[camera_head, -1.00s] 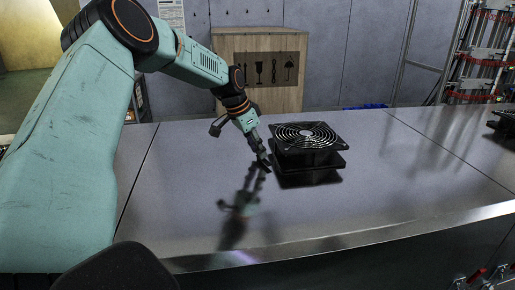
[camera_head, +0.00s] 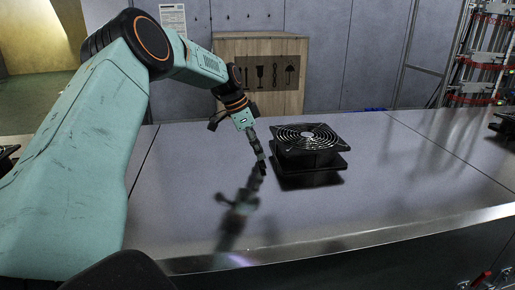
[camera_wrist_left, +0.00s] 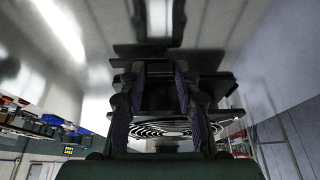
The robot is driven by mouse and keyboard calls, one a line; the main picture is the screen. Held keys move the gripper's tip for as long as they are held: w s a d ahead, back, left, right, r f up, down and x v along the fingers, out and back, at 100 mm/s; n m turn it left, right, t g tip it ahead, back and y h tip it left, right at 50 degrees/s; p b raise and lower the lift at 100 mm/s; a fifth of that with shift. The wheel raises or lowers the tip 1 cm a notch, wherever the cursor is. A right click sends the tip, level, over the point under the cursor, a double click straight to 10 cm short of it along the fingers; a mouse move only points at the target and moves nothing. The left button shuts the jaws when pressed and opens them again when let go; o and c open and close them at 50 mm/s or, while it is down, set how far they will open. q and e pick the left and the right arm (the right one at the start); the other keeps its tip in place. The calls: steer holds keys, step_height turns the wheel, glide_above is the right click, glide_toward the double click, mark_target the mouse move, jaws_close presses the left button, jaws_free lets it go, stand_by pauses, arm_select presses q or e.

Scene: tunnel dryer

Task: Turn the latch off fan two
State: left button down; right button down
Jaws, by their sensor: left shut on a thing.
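A black square fan (camera_head: 308,139) with a round wire grille lies flat on a black base on the metal table. Its grille also shows in the left wrist view (camera_wrist_left: 165,128). My left gripper (camera_head: 263,164) points down at the fan's left side. It is shut on a small part there, which I take to be the latch. The fingers hide the latch, so its angle cannot be told. In the left wrist view the two dark fingers (camera_wrist_left: 163,100) stand in front of the fan. My right gripper is not in view.
The shiny table (camera_head: 400,185) is clear to the front and right. Another dark fan (camera_head: 504,126) stands at the right edge and a dark object (camera_head: 8,158) at the left edge. A wooden crate (camera_head: 300,100) and a rack (camera_head: 485,55) stand behind.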

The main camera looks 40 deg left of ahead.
arm_select(q)
steer(key=c, duration=1.2)
jaws_free()
steer(key=shift+r, duration=0.1)
steer(key=v, duration=1.2)
steer(key=shift+s, duration=0.1)
